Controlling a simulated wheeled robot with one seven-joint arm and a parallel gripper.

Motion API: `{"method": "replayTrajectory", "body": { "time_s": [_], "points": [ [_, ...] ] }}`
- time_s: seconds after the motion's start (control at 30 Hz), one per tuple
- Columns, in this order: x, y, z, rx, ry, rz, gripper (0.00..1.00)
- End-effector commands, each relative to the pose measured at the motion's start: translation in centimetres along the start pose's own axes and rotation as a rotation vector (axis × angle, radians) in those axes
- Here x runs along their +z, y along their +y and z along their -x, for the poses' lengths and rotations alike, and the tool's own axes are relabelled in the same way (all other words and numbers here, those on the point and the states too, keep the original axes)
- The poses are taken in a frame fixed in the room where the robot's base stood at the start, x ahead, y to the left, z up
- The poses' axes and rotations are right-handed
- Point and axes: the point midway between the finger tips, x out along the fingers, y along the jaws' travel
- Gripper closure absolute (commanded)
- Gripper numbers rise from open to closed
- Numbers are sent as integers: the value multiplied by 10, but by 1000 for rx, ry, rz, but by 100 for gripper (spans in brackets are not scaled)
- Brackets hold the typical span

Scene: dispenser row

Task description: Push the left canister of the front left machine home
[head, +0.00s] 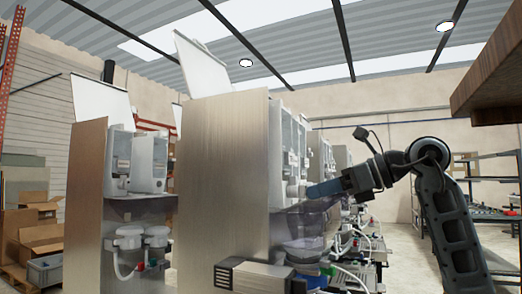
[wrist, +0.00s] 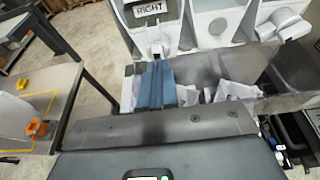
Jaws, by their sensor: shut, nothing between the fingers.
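My gripper (head: 318,190) is shut and empty, its blue fingers pointing at the front of the near machine (head: 222,165) in the head view. In the wrist view the fingers (wrist: 155,88) point at the base of a pale canister labelled RIGHT (wrist: 150,10); I cannot tell whether they touch it. A second pale canister (wrist: 213,22) stands to its right, with another white part (wrist: 282,22) beyond. In the head view the machine's canisters (head: 290,145) show edge-on, so how far each is seated cannot be told. No label reading LEFT is visible.
A grey shelf (wrist: 240,70) juts out below the canisters. A table frame (wrist: 70,100) stands at the left of the wrist view. Another machine (head: 88,165) stands left in the head view; a wooden overhang (head: 490,85) is at upper right. Bare floor (wrist: 95,40) shows between.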

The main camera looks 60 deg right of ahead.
Motion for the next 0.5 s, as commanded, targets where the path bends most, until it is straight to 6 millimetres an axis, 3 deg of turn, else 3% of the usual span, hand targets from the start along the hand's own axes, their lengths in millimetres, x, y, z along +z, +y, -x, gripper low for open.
{"method": "replayTrajectory", "body": {
  "time_s": [0.5],
  "points": [
    [1,0,-8,0,1,0,100]
  ]
}}
